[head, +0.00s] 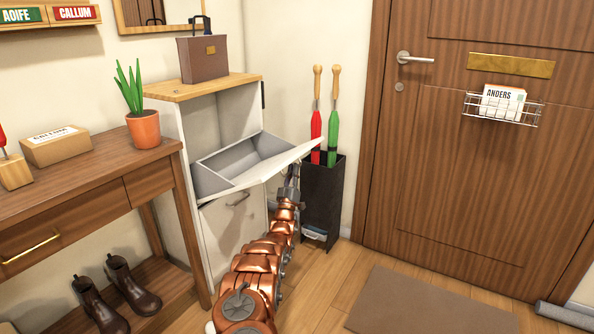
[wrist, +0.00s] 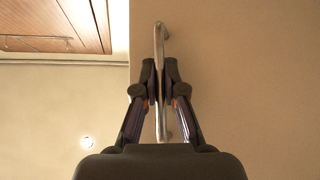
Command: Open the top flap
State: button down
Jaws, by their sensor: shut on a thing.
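The white cabinet (head: 219,240) has its top flap (head: 275,166) tilted outward and down, showing a grey bin inside. My gripper (head: 291,183) is at the flap's outer side, below its front edge. In the wrist view my gripper (wrist: 160,75) is shut on a slim metal handle (wrist: 160,38), with one finger on each side of the bar. The flap's face (wrist: 240,70) fills the right of that view. In the head view the handle is hidden behind the flap and gripper.
A lower flap with a handle (head: 238,200) is closed. A brown briefcase (head: 203,58) stands on the cabinet top. A black umbrella stand (head: 322,200) is close to the right of my gripper.

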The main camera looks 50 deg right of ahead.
jog(key=c, duration=1.2)
grip_release()
jog(key=shift+c, duration=0.2)
jog(key=shift+a, duration=0.1)
jog(key=v, duration=1.2)
jog(key=shift+s, duration=0.1)
